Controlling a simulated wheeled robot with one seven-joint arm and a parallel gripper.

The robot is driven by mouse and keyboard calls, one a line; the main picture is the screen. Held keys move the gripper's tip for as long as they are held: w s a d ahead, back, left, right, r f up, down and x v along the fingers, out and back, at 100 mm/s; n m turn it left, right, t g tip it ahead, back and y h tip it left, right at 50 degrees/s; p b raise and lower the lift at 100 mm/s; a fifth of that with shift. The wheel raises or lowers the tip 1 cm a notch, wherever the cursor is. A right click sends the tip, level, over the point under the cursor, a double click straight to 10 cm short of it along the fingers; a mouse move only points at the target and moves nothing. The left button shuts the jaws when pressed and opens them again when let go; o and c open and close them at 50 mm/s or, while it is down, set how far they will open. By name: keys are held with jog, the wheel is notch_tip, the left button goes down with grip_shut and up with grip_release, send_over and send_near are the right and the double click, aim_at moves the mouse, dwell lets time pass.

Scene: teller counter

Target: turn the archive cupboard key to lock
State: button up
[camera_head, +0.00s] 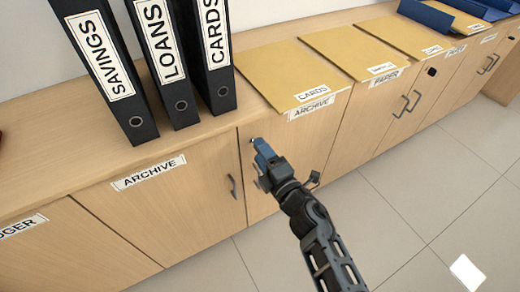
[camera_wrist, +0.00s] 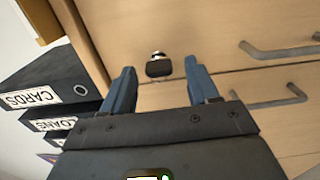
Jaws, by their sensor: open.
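The archive cupboard has a left door (camera_head: 170,205) and a right door (camera_head: 315,140), both labelled ARCHIVE. Its key (camera_wrist: 158,66) has a dark head and a silver collar at the lock, and shows on the wood front in the wrist view. In the head view the key is mostly hidden by my gripper (camera_head: 259,147), at the upper left of the right door. In the wrist view my gripper (camera_wrist: 159,72) is open, with one blue finger on each side of the key and visible gaps between. I cannot tell how deep the fingertips reach around it.
Door handles (camera_head: 232,187) (camera_wrist: 280,50) stick out near the key. Black binders (camera_head: 110,75) stand on the cupboard top to the left; yellow folders (camera_head: 290,70) lie on it to the right.

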jog(key=p+v, duration=0.1)
jog(key=v, duration=0.5)
jog(key=shift+s+p, duration=0.2)
jog(key=shift+p, duration=0.2)
jog(key=shift+d, duration=0.15)
jog(key=s+d+r+m+t+h+p, duration=0.1)
jog(key=s+d+r+m+h, duration=0.1)
jog(key=s+d+m, duration=0.45)
jog(key=s+d+r+m+h+p, duration=0.1)
jog(key=s+r+m+h+p, duration=0.15)
jog(key=s, duration=0.65)
jog(key=s+d+r+m+t+h+p, duration=0.1)
jog(key=s+d+r+m, duration=0.3)
jog(key=s, duration=0.4)
jog(key=s+d+r+m+g+h+p, duration=0.1)
jog(key=s+d+r+m+h, duration=0.1)
jog(key=s+d+r+m, duration=0.2)
jog(key=s+d+r+m+g+h+p, duration=0.1)
jog(key=s+d+r+m+h+p, duration=0.1)
jog(key=s+d+r+m, duration=0.3)
jog(key=s+r+m, duration=0.3)
jog(key=s+r, duration=0.4)
jog(key=shift+s+d, duration=0.15)
jog(key=shift+d, duration=0.15)
jog(key=shift+r+h, duration=0.1)
jog(key=shift+h, duration=0.15)
